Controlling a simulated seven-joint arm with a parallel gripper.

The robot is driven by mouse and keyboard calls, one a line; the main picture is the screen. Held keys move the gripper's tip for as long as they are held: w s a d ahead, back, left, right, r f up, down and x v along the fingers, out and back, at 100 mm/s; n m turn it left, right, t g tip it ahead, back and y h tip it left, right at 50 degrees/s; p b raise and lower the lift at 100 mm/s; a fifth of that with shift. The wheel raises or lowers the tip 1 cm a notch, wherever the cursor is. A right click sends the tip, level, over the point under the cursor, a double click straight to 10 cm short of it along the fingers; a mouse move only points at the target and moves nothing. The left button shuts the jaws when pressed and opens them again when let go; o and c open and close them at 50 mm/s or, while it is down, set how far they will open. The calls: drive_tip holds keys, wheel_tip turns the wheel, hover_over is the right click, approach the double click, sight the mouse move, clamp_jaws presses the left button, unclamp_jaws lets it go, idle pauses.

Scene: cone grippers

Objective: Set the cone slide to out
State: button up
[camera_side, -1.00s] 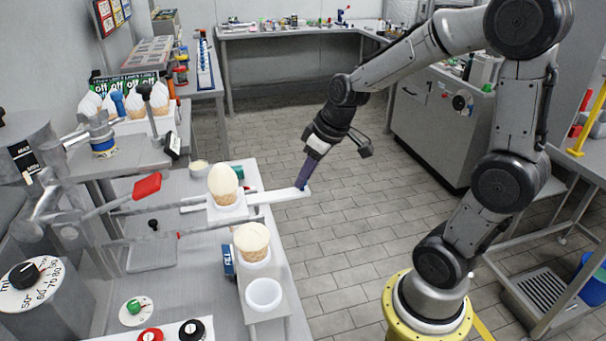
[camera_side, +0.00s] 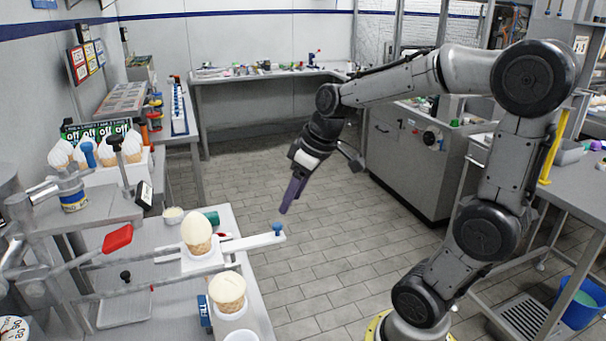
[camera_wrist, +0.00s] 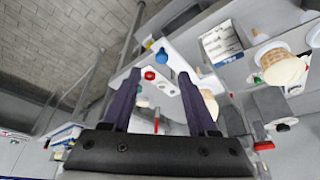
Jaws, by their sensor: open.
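The cone slide (camera_side: 246,242) is a flat white bar that sticks out to the right past the bench edge, with a blue knob (camera_side: 277,228) at its free end. A cone with a pale scoop (camera_side: 196,233) stands upright in the white holder on the slide. My gripper (camera_side: 284,209) is above the blue knob, pointing down and apart from it in the side view. In the wrist view its two purple fingers (camera_wrist: 155,80) are spread with nothing between them. There the blue knob (camera_wrist: 160,57) and the white slide bar (camera_wrist: 182,66) lie beyond the fingertips.
Another filled cone (camera_side: 228,290) stands in front of the slide, next to a blue box (camera_side: 205,313). A red-handled lever (camera_side: 117,238) and metal bars lie left of the slide. The tiled floor (camera_side: 330,230) right of the bench is clear.

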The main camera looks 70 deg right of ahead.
drive_tip(key=v, duration=0.6)
drive_tip(key=shift+r, duration=0.3)
drive_tip(key=shift+s, duration=0.15)
drive_tip(key=s+a+n, duration=0.3)
drive_tip(key=s+a, duration=0.2)
drive_tip(key=a, duration=0.3)
drive_tip(key=s+f+m+t, duration=0.1)
drive_tip(key=s+f+m, duration=0.2)
drive_tip(key=f, duration=0.3)
drive_tip(key=shift+s+a, duration=0.4)
drive_tip(key=shift+s, duration=0.4)
